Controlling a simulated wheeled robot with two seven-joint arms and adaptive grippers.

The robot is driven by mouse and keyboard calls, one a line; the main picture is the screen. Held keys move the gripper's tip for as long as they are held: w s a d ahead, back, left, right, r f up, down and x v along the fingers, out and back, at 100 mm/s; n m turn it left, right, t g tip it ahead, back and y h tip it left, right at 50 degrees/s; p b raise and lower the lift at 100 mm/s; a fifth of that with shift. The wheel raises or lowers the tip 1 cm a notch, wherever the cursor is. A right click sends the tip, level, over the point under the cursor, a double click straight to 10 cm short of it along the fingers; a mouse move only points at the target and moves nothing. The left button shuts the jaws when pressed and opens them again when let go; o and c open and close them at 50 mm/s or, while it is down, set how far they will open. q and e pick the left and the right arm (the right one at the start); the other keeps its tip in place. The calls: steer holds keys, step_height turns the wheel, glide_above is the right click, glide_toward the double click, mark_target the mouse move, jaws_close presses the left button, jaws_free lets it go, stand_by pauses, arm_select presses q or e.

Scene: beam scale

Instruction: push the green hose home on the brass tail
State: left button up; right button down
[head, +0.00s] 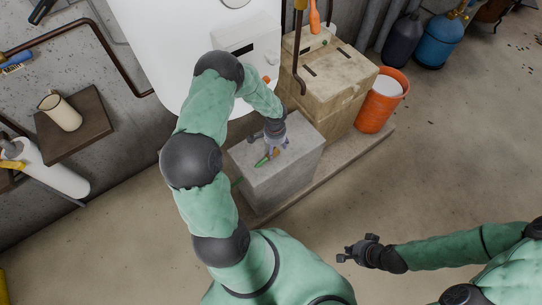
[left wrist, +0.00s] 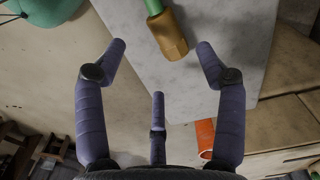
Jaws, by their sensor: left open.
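The green hose (head: 262,161) lies over the top of a grey concrete block, and a strand of it hangs at the block's left side. In the left wrist view the green hose (left wrist: 154,6) meets the brass tail (left wrist: 169,36), a hex-shaped fitting; how far the hose sits on it cannot be told. My left gripper (head: 273,143) is above the block, close to the fitting. In the wrist view its fingers (left wrist: 161,50) are spread and empty, with the brass tail beyond them. My right gripper (head: 344,253) hangs over the floor, its fingers apart and empty.
The concrete block (head: 290,170) stands on a low platform beside stacked wooden boxes (head: 330,75). An orange bucket (head: 378,107) stands at the right. A white panel (head: 175,50) is behind my left arm.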

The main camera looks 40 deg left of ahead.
arm_select(q)
steer(key=shift+a+f+b, duration=0.15)
steer(key=shift+f+b, duration=0.35)
steer(key=shift+f, duration=1.05)
steer(key=shift+a+f+b, duration=0.1)
steer(key=shift+f+b, duration=0.35)
steer(key=shift+f, duration=1.1)
steer(key=c, duration=1.3)
steer(key=shift+r, duration=0.1)
steer(key=shift+c, duration=0.2)
steer(key=shift+r, duration=0.1)
